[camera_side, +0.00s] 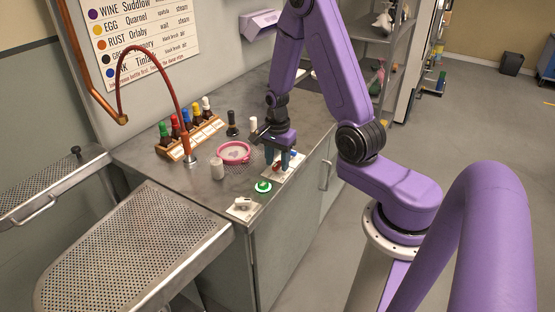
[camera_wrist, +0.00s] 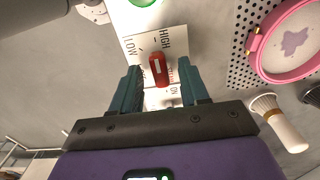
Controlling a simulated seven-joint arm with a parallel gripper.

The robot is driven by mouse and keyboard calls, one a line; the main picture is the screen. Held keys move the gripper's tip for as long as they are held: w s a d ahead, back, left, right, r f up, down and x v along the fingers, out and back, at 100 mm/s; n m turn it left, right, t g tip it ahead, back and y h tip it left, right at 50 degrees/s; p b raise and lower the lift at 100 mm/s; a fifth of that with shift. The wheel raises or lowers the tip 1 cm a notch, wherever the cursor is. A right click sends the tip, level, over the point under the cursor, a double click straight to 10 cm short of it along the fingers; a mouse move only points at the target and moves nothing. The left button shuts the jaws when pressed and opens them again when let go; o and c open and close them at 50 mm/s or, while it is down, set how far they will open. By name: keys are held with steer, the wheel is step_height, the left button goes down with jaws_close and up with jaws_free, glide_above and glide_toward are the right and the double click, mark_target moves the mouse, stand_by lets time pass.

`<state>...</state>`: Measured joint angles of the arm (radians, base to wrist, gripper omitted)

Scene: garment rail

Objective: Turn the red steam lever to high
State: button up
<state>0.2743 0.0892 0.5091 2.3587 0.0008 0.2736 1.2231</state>
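The red steam lever (camera_wrist: 158,69) sits on a white plate (camera_wrist: 135,22) lettered LOW on the left and HIGH on the right in the wrist view. My gripper (camera_wrist: 159,65) is open, with one teal finger on each side of the lever and a visible gap at both sides. In the side view my gripper (camera_side: 279,162) points down over the counter, and the lever (camera_side: 277,167) shows as a small red spot by the fingers. The lever's exact setting is hard to tell.
A green button (camera_side: 263,186) and a white-based switch (camera_side: 241,205) lie nearer the counter's front edge. A hose arches over the left.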

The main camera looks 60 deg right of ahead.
mark_target(275, 165)
step_height(275, 165, up, 17)
steer(key=shift+r, duration=0.2)
stand_by(0.6)
steer(key=s+a+n, duration=0.5)
steer(key=a+n, duration=0.8)
steer(key=n, duration=0.2)
steer(key=s+a+n, duration=0.2)
steer(key=s+n, duration=0.6)
steer(key=s+a+f+n, duration=0.1)
steer(key=s+a+n, duration=0.2)
steer(key=s+n, duration=0.4)
steer(key=shift+s+a+f+n, duration=0.2)
steer(key=shift+s+n, duration=0.2)
steer(key=shift+s, duration=0.2)
